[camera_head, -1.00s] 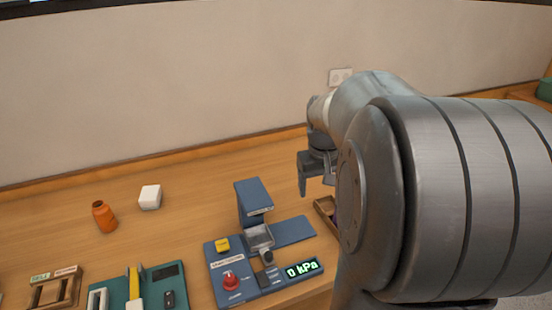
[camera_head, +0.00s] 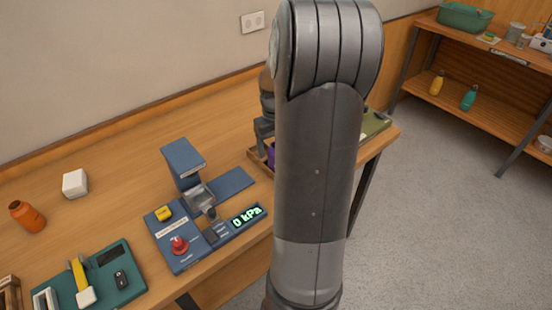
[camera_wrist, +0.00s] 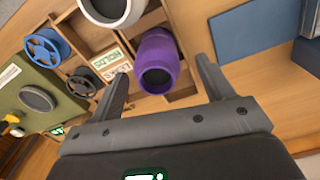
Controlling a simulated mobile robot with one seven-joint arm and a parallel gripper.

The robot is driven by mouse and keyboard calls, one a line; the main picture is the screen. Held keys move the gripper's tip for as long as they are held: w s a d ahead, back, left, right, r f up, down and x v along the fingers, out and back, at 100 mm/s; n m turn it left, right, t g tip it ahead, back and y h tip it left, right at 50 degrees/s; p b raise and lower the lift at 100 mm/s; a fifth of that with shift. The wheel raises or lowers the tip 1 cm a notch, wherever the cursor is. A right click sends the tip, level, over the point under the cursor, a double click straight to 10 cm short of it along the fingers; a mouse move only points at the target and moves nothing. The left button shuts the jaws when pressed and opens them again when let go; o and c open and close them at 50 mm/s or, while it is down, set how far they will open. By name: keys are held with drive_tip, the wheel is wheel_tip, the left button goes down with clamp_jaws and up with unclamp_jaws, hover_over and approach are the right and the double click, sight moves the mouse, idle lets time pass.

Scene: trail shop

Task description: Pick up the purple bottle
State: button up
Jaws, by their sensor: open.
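My gripper (camera_wrist: 162,75) is open, with one finger on each side of the bottle's near end. I cannot tell whether either finger touches it. In the head view only a small purple patch of the bottle (camera_head: 271,155) shows beside my arm, with my gripper (camera_head: 262,135) just above the tray. My arm hides most of the tray there.
A blue pressure device (camera_head: 190,240) reading 0 kPa stands left of the tray. A white block (camera_head: 75,183), an orange bottle (camera_head: 27,217) and a green tool board (camera_head: 97,280) are farther left. A shelf (camera_head: 480,95) stands at the right.

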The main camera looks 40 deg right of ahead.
drive_tip(key=f, duration=0.4)
drive_tip(key=shift+w+d+f, duration=0.1)
drive_tip(key=shift+d+f, duration=0.1)
drive_tip(key=shift+f, duration=0.2)
drive_tip(key=c, duration=1.2)
